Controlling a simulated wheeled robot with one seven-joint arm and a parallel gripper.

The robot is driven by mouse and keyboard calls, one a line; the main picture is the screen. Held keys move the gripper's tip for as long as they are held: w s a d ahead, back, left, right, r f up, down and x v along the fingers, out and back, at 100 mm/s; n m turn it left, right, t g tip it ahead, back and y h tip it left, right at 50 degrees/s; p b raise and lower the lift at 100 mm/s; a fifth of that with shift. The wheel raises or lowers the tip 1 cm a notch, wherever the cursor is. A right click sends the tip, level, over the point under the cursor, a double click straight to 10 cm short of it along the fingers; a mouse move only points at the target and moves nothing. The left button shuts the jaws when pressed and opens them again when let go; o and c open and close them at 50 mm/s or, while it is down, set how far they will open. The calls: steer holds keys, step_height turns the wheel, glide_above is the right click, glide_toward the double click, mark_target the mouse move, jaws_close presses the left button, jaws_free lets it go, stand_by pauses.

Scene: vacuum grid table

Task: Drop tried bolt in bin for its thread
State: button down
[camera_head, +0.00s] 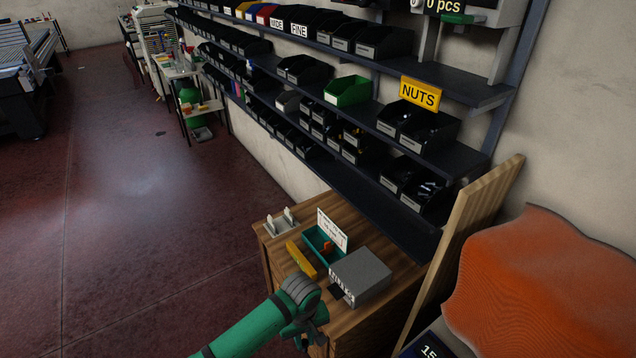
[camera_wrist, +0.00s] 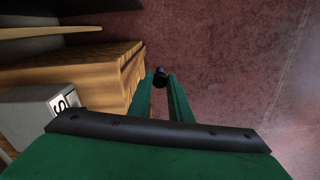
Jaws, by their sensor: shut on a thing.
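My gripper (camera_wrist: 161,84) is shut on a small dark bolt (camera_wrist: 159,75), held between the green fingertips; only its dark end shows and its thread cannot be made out. In the head view my gripper (camera_head: 308,340) is at the bottom middle, low by the front of the wooden cabinet (camera_head: 390,325), and the bolt cannot be made out there. On the upper shelf stand black bins with white labels, a WIDE bin (camera_head: 277,22) and a FINE bin (camera_head: 299,29) to its right. Both are far above and beyond my gripper.
The cabinet top holds a grey box (camera_head: 362,272), a green tray (camera_head: 318,243), a yellow bar (camera_head: 301,259) and a white stand (camera_head: 282,222). Lower shelves carry several bins and a NUTS sign (camera_head: 419,94). A wooden board (camera_head: 465,235) leans at right. Floor at left is clear.

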steer(key=d+f+m, duration=0.3)
steer(key=f+m, duration=0.1)
steer(key=f, duration=0.5)
steer(key=shift+d+f+m, duration=0.2)
steer(key=shift+m, duration=0.1)
steer(key=shift+d, duration=0.2)
steer(key=shift+w+a, duration=0.15)
steer(key=shift+w, duration=0.05)
